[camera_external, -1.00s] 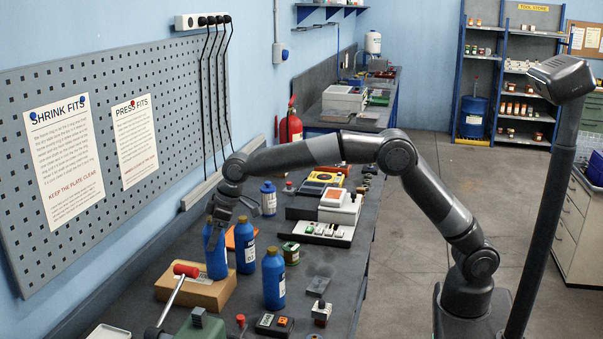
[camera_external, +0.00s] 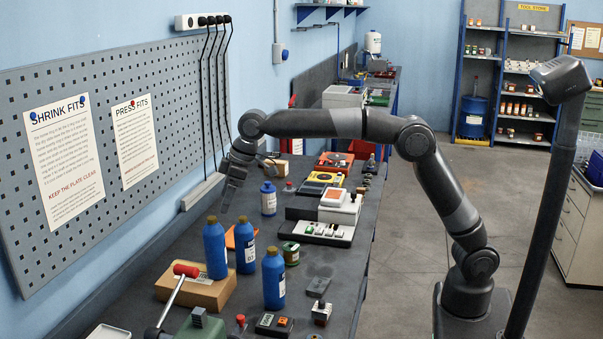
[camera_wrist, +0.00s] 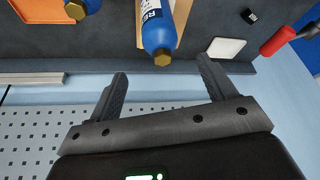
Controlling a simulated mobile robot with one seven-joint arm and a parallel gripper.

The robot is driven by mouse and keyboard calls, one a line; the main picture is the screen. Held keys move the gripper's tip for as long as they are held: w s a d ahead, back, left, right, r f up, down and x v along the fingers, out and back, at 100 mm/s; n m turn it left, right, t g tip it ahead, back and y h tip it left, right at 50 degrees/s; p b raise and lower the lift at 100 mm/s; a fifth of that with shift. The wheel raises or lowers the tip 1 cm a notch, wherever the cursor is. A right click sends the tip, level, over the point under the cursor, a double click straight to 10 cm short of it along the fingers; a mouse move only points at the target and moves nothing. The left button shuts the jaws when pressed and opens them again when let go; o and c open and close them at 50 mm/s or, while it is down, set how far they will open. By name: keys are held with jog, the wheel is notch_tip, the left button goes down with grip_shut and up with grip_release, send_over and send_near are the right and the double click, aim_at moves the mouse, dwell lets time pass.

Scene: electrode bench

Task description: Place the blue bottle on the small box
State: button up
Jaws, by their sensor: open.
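A blue bottle (camera_external: 215,248) with a brown cap stands upright on the small wooden box (camera_external: 200,290) on the bench. In the wrist view the bottle (camera_wrist: 157,25) shows cap-first between and beyond the fingers, with part of the box (camera_wrist: 182,14) behind it. Two more blue bottles stand on the bench to its right, one behind (camera_external: 245,246) and one in front (camera_external: 273,280). A smaller blue bottle (camera_external: 268,198) stands farther back. My gripper (camera_external: 226,207) is open and empty, above the bottle on the box and apart from it.
A red-handled tool (camera_external: 178,285) stands near the box's front left. An orange tray (camera_external: 230,238) lies behind the bottles. The pegboard (camera_external: 170,110) borders the left.

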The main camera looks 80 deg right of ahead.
jog(key=s+d+r+m, duration=0.1)
jog(key=s+d, duration=0.3)
jog(key=s, duration=0.4)
jog(key=s+d+r+m+t, duration=0.15)
jog(key=s+d, duration=0.25)
jog(key=s, duration=0.4)
jog(key=s+d+r, duration=0.2)
jog(key=s+d, duration=0.2)
jog(key=s, duration=0.4)
jog(key=s+d+f+m+h, duration=0.1)
jog(key=s+d+f, duration=0.1)
jog(key=s+f, duration=0.4)
jog(key=s+d+f+m, duration=0.1)
jog(key=s+d+f, duration=0.2)
jog(key=s, duration=1.1)
notch_tip(320, 180, down, 3)
jog(key=shift+s+d+h, duration=0.15)
jog(key=shift+s+h, duration=0.15)
jog(key=shift+h, duration=0.1)
